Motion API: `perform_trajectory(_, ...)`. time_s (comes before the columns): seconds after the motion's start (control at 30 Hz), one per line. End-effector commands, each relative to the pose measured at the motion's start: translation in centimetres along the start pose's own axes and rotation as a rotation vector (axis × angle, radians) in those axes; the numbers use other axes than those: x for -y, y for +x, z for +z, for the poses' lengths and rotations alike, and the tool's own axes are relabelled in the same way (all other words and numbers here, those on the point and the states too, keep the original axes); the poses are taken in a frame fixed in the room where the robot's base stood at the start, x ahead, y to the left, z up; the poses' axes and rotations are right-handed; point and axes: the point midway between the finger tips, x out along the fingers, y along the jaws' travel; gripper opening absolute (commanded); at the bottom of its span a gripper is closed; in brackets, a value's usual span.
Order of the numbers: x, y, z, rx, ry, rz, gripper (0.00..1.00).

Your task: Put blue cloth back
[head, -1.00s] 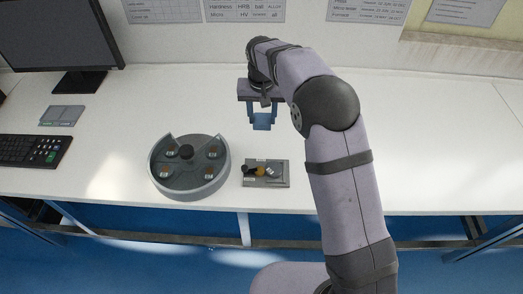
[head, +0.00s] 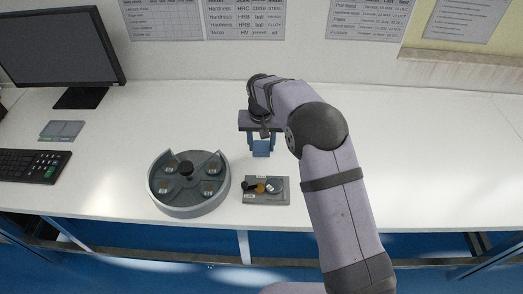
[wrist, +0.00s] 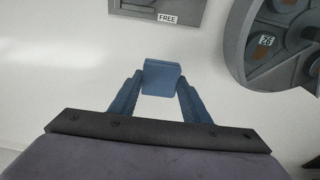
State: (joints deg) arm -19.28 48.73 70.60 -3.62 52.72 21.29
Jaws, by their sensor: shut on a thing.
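The blue cloth (head: 262,149) is a small folded square between the fingertips of my gripper (head: 261,143). In the wrist view, the cloth (wrist: 161,77) spans the gap between the two blue fingers of my gripper (wrist: 160,88), which is shut on it. The cloth hangs over or at the white bench top (head: 330,110), behind the small grey tray. I cannot tell whether it touches the bench.
A small grey tray (head: 281,195) with a few small items sits in front of my gripper; its edge has a "FREE" label (wrist: 167,18). A round grey carousel (head: 188,207) stands to the left. A grey pad (head: 62,130), keyboard (head: 30,165) and monitor (head: 60,50) are further left.

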Motion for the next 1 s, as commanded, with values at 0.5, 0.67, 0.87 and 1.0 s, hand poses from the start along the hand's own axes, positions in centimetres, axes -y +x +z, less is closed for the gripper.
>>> perform_trajectory(0.5,0.0,3.6,0.6,0.000,0.001,0.000,0.18)
perform_trajectory(0.67,0.0,3.7,0.6,-0.001,0.000,-0.001,0.18)
perform_trajectory(0.87,0.0,4.0,0.6,-0.001,0.000,0.000,0.18)
perform_trajectory(1.0,0.0,4.0,0.6,-0.001,0.000,0.000,0.62)
